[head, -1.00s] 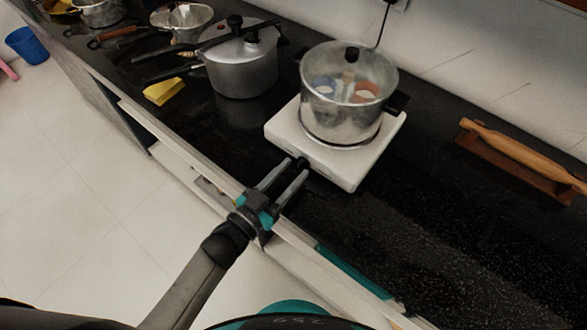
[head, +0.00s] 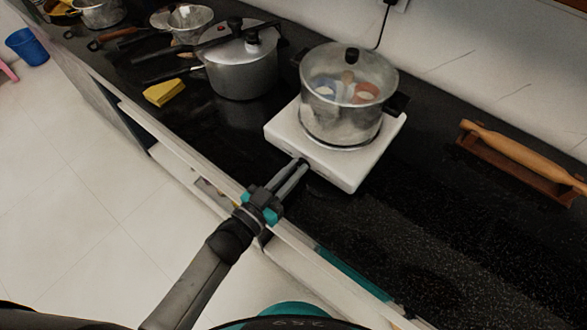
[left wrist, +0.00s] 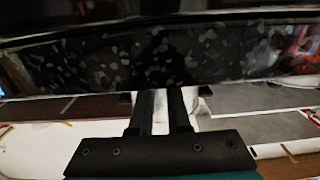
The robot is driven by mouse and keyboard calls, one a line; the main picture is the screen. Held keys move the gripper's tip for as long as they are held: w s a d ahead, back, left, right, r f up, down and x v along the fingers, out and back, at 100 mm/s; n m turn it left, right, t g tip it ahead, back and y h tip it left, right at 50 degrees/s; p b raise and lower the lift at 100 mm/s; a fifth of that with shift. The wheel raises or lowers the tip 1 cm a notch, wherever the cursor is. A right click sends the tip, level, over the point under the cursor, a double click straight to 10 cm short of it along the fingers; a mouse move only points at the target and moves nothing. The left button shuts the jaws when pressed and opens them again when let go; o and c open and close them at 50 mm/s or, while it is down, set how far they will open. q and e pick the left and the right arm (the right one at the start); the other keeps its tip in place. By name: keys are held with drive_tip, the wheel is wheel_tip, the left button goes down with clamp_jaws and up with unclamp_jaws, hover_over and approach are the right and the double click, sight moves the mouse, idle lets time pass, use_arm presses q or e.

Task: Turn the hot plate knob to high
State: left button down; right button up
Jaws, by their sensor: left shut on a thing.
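A white hot plate (head: 330,172) stands on the black counter with a glass-lidded pot (head: 342,115) on it. The knob is on the hot plate's front face and is hidden behind my fingertips, so its setting cannot be read. My left gripper (head: 301,166) reaches up from the front edge and is shut on the knob, its fingers close together. In the left wrist view, the two dark fingers (left wrist: 160,100) point up towards the speckled counter edge; the knob cannot be made out there. My right gripper is not in view.
A pressure cooker (head: 241,75) and a yellow cloth (head: 163,92) lie to the left. A rolling pin (head: 520,153) rests on a wooden stand at the right. An open drawer edge (head: 190,165) runs below the counter's front.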

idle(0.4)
use_arm(q)
drive_tip(key=m, duration=0.5)
drive_tip(key=shift+s+d+m, duration=0.2)
drive_tip(key=shift+d+m, duration=0.05)
drive_tip(key=shift+m, duration=0.05)
drive_tip(key=c, duration=0.9)
unclamp_jaws()
drive_tip(key=p+v, duration=0.1)
drive_tip(key=v, duration=1.4)
drive_tip(key=shift+s+a, duration=0.1)
